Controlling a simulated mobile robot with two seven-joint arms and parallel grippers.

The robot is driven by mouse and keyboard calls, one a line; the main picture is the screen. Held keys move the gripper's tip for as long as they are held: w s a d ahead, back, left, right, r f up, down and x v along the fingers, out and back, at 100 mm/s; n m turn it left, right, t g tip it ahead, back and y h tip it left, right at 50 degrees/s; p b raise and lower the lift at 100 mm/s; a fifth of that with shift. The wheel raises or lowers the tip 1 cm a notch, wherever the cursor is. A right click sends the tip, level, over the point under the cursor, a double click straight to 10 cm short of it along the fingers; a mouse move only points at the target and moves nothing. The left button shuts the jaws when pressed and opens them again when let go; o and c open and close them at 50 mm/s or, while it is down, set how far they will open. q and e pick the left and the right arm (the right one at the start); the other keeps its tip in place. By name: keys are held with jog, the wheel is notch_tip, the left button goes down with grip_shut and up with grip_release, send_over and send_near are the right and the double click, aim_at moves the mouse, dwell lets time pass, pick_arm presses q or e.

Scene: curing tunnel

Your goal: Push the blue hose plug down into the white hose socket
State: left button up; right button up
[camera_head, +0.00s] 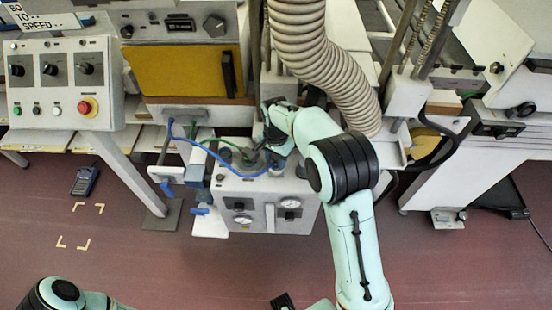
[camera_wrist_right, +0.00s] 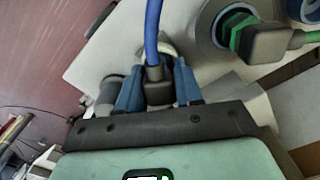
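My right gripper (camera_wrist_right: 158,84) has its two blue fingers on either side of the dark plug (camera_wrist_right: 158,92) of the blue hose (camera_wrist_right: 152,35), touching it. In the head view my right gripper (camera_head: 272,150) is above the top of the white panel box, largely hidden by my own wrist. The blue hose (camera_head: 212,155) loops in from the left to it. A pale rim, probably the white socket (camera_wrist_right: 168,49), shows just behind the plug; how deep the plug sits cannot be told.
A green hose plug (camera_wrist_right: 262,42) sits in a round grey port beside the blue one. The white box (camera_head: 255,190) carries gauges and knobs. A ribbed duct (camera_head: 325,60) hangs close to my right arm. A control panel (camera_head: 65,85) stands left; the floor in front is mostly clear.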

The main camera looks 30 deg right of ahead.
jog(key=o, duration=0.4)
jog(key=shift+r, duration=0.1)
pick_arm(q)
jog(key=shift+w+r+p, duration=0.3)
jog(key=shift+r+p, duration=0.15)
jog(key=shift+r, duration=0.1)
jog(key=shift+w+r+p, duration=0.3)
jog(key=shift+r+p, duration=0.15)
jog(key=shift+r, duration=0.05)
pick_arm(e)
notch_tip(320, 180, up, 13)
jog(key=shift+r, duration=0.1)
